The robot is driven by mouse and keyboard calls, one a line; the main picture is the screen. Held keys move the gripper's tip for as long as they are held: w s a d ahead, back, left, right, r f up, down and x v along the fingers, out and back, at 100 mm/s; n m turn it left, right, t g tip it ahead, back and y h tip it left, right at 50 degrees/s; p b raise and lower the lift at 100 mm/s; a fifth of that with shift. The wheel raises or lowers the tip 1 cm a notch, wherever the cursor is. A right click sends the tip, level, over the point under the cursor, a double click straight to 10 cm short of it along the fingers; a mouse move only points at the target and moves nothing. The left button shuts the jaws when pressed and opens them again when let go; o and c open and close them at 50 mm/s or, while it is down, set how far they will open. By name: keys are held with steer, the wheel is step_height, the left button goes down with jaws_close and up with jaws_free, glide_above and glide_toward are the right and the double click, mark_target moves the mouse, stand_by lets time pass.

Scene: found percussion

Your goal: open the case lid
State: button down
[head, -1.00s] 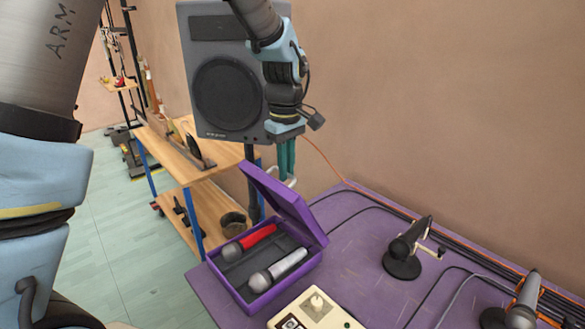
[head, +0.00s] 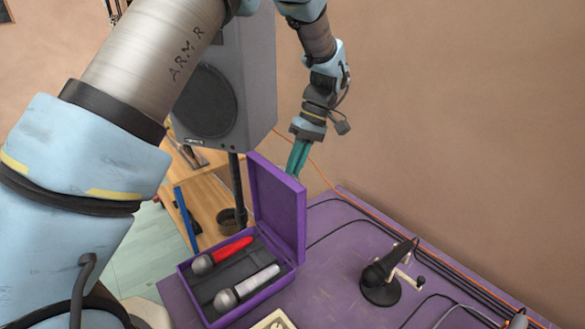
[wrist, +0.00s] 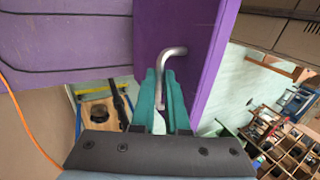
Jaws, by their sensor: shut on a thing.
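The purple case (head: 250,303) stands at the left corner of the purple table, with its lid (head: 279,207) raised and standing roughly upright at the right side. A microphone with a red body (head: 235,249) and one with a silver body (head: 257,281) lie in its dark insert. My gripper (head: 295,170) is behind the lid's upper edge, its teal fingertips partly hidden by it. In the wrist view, the teal fingers (wrist: 162,85) are closed around a bent metal handle (wrist: 171,52) on the purple lid (wrist: 185,22).
A black microphone on a round stand (head: 380,280) is right of the case. Cables (head: 340,197) run along the table's wall side. A grey speaker (head: 225,90) on a pole stands behind the case, near a wooden shelf (head: 205,200). A cream box (head: 272,320) is at the front.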

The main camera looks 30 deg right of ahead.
steer(key=shift+s+f, duration=0.15)
steer(key=shift+f, duration=0.05)
steer(key=c, duration=0.9)
jaws_free()
steer(key=shift+r, duration=0.2)
steer(key=b+v, duration=0.3)
steer(key=v, duration=0.7)
steer(key=shift+d+r+b, duration=0.15)
steer(key=shift+r+b, duration=0.1)
steer(key=shift+b, duration=0.1)
